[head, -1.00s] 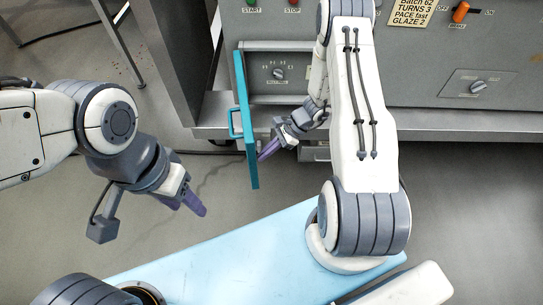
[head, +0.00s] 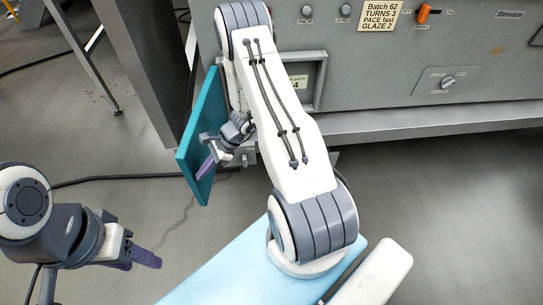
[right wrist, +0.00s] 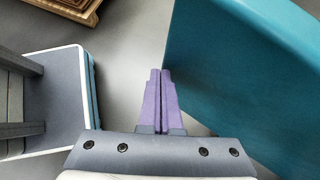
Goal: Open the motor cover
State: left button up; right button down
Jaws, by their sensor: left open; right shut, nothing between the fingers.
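The teal motor cover (head: 202,125) is a hinged door that stands swung outward from the grey machine front, at the left of the recess (head: 306,80). My right arm hides part of the recess. My right gripper (head: 205,167) is shut and empty, beside the inner face of the cover near its lower part. In the right wrist view the purple fingers (right wrist: 160,100) are together, and the teal cover (right wrist: 250,70) fills the right side. I cannot tell whether they touch it. My left gripper (head: 140,260) is open and empty at lower left, well away from the cover.
A grey metal leg (head: 150,70) stands left of the cover. A dark cable (head: 120,180) lies on the floor. The floor at right is clear.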

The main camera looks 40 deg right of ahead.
jog(key=shift+d, duration=0.1)
pick_arm(q)
jog(key=shift+s+d, duration=0.4)
pick_arm(e)
jog(key=s+d+r, duration=0.7)
jog(key=s, duration=0.1)
jog(key=shift+d, duration=0.25)
jog(key=shift+a+r, duration=0.1)
